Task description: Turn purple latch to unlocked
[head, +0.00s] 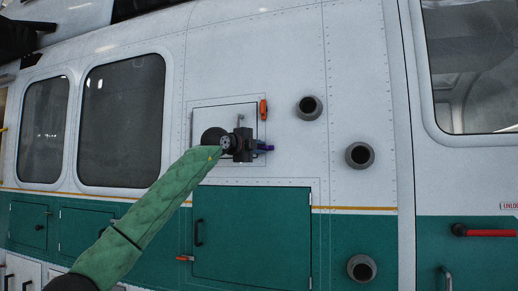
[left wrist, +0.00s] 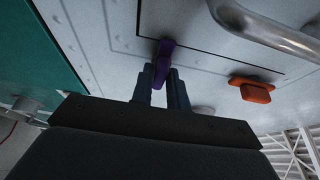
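The purple latch (head: 264,148) is at the lower right edge of a small white hatch on the helicopter's side. In the left wrist view the purple latch (left wrist: 163,58) stands out from the panel between the two fingers. My left gripper (head: 253,148) comes to the latch from the left. Its fingers (left wrist: 161,82) are close together on both sides of the latch, appearing to pinch it. The gripper's body hides part of the hatch in the head view. My right gripper is in neither view.
An orange latch (head: 263,109) sits above on the same hatch, also in the left wrist view (left wrist: 251,88). A metal handle (left wrist: 270,32) passes close by. Round dark ports (head: 310,108) stick out to the right. A green hatch (head: 252,235) lies below.

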